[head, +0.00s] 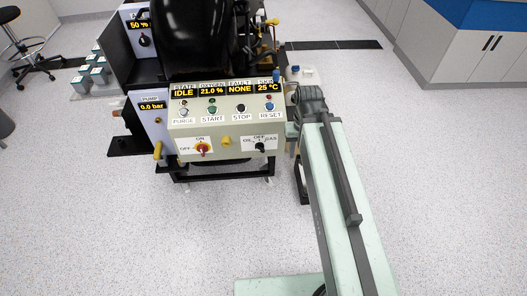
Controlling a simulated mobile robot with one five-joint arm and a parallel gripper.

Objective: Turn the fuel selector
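The fuel selector (260,147) is a small black knob at the lower right of the cream control panel (225,146). Its label reads OIL, OFF and GAS around it. The knob is too small to tell which mark it points at. My gripper (291,131) is at the end of my pale green arm, just right of the panel's right edge and close to the selector. A small grip part shows beside the dark wrist, but the fingers are too small and partly hidden to tell open from shut. No contact with the knob is visible.
A red and yellow ON/OFF switch (202,147) sits at the panel's left. Above are the PURGE, START, STOP and RESET buttons and displays reading IDLE, 21.0 %, NONE and 25 °C. A pump box (152,118) stands left. The floor in front is clear.

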